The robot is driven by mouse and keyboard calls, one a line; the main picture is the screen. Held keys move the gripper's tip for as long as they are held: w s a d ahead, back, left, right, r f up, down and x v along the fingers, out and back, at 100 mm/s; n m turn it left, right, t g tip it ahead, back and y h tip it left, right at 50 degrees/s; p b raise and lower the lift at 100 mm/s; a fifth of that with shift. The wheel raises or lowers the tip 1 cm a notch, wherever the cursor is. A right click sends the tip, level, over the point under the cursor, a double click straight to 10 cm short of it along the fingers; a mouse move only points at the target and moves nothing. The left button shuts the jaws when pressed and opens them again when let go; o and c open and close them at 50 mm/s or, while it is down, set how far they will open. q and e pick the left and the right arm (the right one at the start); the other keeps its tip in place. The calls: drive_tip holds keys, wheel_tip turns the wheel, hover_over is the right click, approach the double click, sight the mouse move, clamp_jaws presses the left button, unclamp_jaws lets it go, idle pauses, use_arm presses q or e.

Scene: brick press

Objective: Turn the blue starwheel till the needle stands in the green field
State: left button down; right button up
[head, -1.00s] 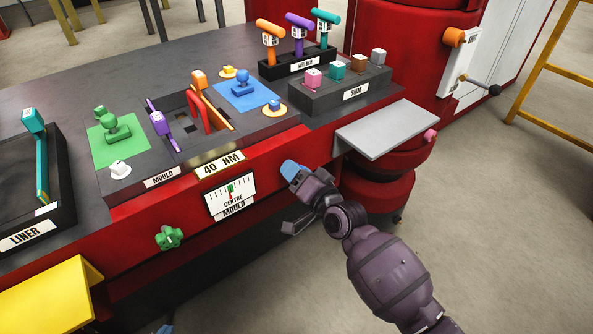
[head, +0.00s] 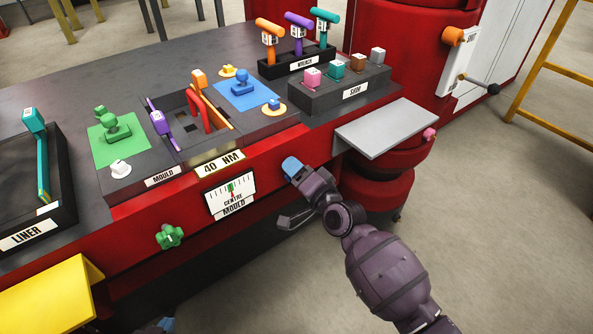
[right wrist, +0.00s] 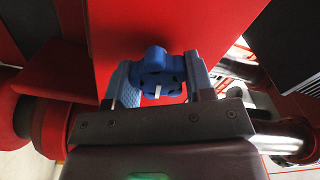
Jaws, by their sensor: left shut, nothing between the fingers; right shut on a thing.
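The blue starwheel (right wrist: 158,75) sits on the red press front in the right wrist view, with a white mark on its face. My right gripper (head: 292,168) is shut on it, with one finger on each side (right wrist: 162,88). In the head view the fingers largely hide the wheel. The CENTRE MOULD gauge (head: 231,197) is left of this gripper. Its needle stands near the small green field at mid-scale; the exact overlap is too small to tell. My left gripper (head: 165,326) shows only as a bluish tip at the bottom edge, away from the wheel.
A green starwheel (head: 170,237) is on the front, left of the gauge. A grey shelf (head: 388,129) juts out right of my right gripper, and a yellow one (head: 45,300) at lower left. The 40 NM plate (head: 220,165) is above the gauge.

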drive_tip(key=o, duration=0.9)
drive_tip(key=v, duration=1)
drive_tip(key=shift+s+d, duration=0.25)
drive_tip(key=shift+s, duration=0.05)
